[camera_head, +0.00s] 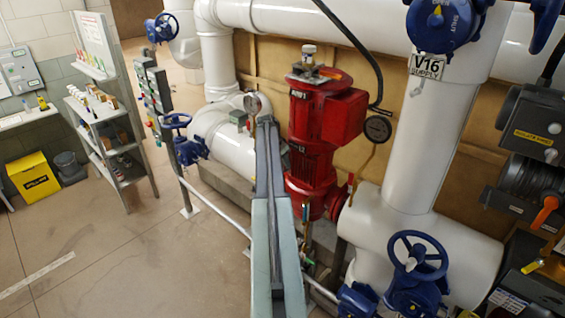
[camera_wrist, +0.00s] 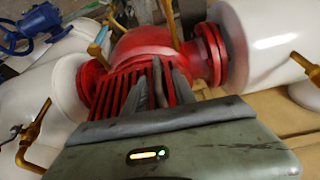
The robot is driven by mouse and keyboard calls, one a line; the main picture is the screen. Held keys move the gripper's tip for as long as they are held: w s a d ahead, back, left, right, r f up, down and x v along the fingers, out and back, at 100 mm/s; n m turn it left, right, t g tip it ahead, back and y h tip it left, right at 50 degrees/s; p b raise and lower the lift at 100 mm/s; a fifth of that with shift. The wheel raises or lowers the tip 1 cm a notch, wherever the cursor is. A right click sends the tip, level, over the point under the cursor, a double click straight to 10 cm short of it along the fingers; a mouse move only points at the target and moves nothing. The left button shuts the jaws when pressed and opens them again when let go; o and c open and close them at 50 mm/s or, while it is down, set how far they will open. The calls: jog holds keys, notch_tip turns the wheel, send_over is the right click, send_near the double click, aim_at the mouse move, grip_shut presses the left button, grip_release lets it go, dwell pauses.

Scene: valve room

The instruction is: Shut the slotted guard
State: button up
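In the wrist view, a red guard with narrow parallel slots (camera_wrist: 122,88) sits on the red pump body, just beyond my fingers. My gripper (camera_wrist: 158,76) points at it with dark grey fingers apart. Red shows between them, and part of the slotted face is hidden behind them. I cannot tell whether a finger touches it. In the head view the red pump (camera_head: 318,120) stands right of the middle. My arm reaches up in front of its left side, and the slots cannot be made out there.
White pipes (camera_wrist: 265,45) flank the pump, with brass-coloured fittings (camera_wrist: 33,135) close by. A blue handwheel valve (camera_head: 415,265) stands at the lower right. A grey shelf (camera_head: 110,140) and yellow box (camera_head: 34,177) are at the left. The floor at lower left is clear.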

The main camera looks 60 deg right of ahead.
jog(key=shift+r, duration=0.15)
jog(key=p+v, duration=0.7)
jog(key=shift+r, duration=0.2)
jog(key=shift+w+a, duration=0.1)
jog(key=shift+a, duration=0.05)
